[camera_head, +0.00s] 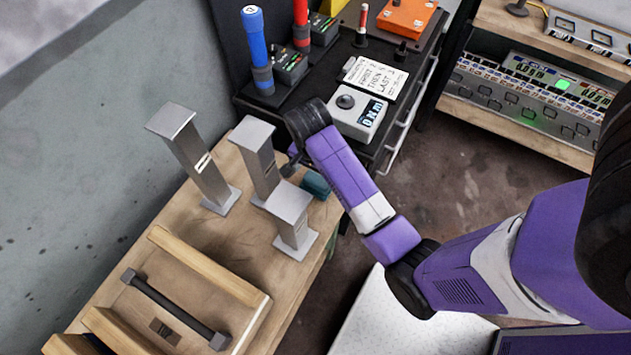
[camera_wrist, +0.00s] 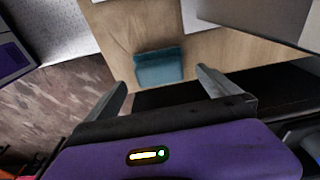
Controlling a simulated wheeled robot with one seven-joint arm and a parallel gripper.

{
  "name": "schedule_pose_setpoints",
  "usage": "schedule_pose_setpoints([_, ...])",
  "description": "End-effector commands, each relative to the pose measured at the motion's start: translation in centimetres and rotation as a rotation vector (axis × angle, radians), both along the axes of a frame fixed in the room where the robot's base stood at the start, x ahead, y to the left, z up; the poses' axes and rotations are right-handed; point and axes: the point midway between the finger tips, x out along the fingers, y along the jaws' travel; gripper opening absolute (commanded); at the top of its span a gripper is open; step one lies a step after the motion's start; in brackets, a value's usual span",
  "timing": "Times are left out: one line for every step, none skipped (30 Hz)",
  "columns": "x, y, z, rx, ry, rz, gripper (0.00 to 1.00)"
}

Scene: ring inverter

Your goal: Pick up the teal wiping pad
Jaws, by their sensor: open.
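The teal wiping pad (camera_head: 316,185) lies on the wooden bench near its right back corner, partly hidden behind my arm in the head view. In the wrist view the teal pad (camera_wrist: 159,67) lies flat on the wood, ahead of and between my two fingers. My gripper (camera_wrist: 163,80) is open and empty, with its fingers apart on either side of the pad's width. In the head view my gripper (camera_head: 290,165) hangs by the bench's back edge, mostly hidden by my wrist. I cannot tell its exact height above the pad.
Several grey metal pedestals stand close by, including a short one (camera_head: 294,220) and a taller one (camera_head: 258,160). A wooden rack (camera_head: 215,268) with a dark bar (camera_head: 170,305) is at the front. A black cart (camera_head: 415,95) with tools and a torque tester (camera_head: 357,115) stands behind.

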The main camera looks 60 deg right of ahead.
Motion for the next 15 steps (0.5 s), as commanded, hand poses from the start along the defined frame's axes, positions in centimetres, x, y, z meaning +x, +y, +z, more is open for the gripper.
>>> schedule_pose_setpoints([-0.1,0.0,-0.4,0.001,0.003,0.000,1.00])
schedule_pose_setpoints([-0.1,0.0,-0.7,0.001,0.003,0.000,1.00])
schedule_pose_setpoints([-0.1,-0.1,-1.2,0.002,0.004,0.001,1.00])
schedule_pose_setpoints([-0.1,-0.1,-1.7,0.002,0.004,0.000,1.00])
schedule_pose_setpoints([-0.1,-0.2,-2.2,0.002,0.004,0.000,1.00])
schedule_pose_setpoints([-0.2,-0.2,-2.8,0.002,0.004,0.000,1.00])
schedule_pose_setpoints([-0.1,-0.3,-3.2,0.002,0.003,0.000,1.00])
schedule_pose_setpoints([-0.1,-0.3,-3.7,0.002,0.003,0.000,1.00])
schedule_pose_setpoints([-0.1,-0.4,-4.1,0.001,0.003,-0.001,1.00])
schedule_pose_setpoints([-0.1,-0.4,-4.4,0.001,0.002,-0.001,1.00])
schedule_pose_setpoints([-0.1,-0.5,-4.6,0.001,0.002,-0.001,1.00])
schedule_pose_setpoints([-0.1,-0.5,-4.8,0.001,0.002,-0.001,1.00])
schedule_pose_setpoints([-0.1,-0.5,-4.9,0.000,0.001,-0.001,1.00])
schedule_pose_setpoints([-0.1,-0.5,-5.0,0.000,0.000,-0.001,1.00])
schedule_pose_setpoints([-0.1,-0.5,-5.0,0.000,0.000,-0.001,1.00])
